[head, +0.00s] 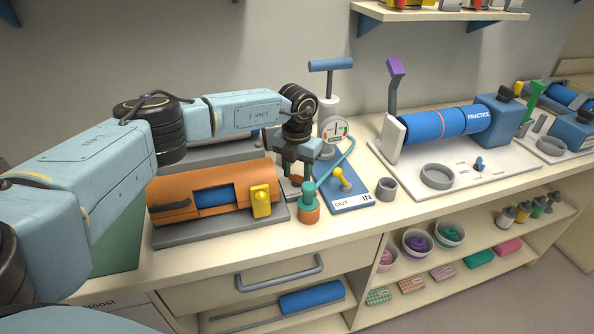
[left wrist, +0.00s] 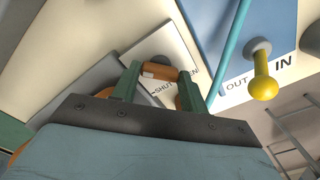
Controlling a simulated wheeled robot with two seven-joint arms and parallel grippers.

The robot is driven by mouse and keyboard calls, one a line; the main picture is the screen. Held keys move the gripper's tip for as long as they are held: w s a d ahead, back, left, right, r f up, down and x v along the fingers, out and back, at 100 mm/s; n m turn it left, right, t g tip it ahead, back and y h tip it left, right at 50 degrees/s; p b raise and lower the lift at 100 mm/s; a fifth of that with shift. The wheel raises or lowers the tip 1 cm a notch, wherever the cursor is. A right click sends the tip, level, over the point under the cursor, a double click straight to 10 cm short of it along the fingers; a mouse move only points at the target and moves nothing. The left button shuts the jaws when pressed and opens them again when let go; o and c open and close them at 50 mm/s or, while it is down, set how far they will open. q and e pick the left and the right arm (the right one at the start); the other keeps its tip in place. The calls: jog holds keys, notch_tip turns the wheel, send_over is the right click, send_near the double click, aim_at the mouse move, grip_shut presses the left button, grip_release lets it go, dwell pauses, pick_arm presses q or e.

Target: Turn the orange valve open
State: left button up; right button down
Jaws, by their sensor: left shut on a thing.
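The orange valve handle (left wrist: 158,71) is a short bar on a white plate (left wrist: 150,49) in the left wrist view. Letters reading SHUT and the end of a second word show on the plate near the fingers. My left gripper (left wrist: 160,76) is shut on the handle, with one green finger at each end of it. In the head view my left gripper (head: 296,172) points down at the plate, between the orange case and the blue board. There the gripper hides most of the valve. My right gripper is in neither view.
The orange case (head: 168,194) with a yellow latch (head: 261,201) is left of the gripper. A teal-and-orange fitting (head: 309,211) with a hose stands close in front. A blue IN/OUT board (head: 345,201) with a yellow lever (head: 341,178) is right; a pump with gauge (head: 332,130) stands behind.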

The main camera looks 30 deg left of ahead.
aim_at(297, 175)
pick_arm(q)
jog(key=m, duration=0.4)
jog(key=shift+m, duration=0.3)
jog(key=shift+m+b, duration=0.55)
jog(key=shift+m, duration=1.35)
jog(key=shift+w+r+m, duration=0.1)
jog(key=shift+m, duration=0.2)
jog(key=o, duration=1)
notch_tip(297, 175, up, 13)
jog(key=shift+r, duration=0.15)
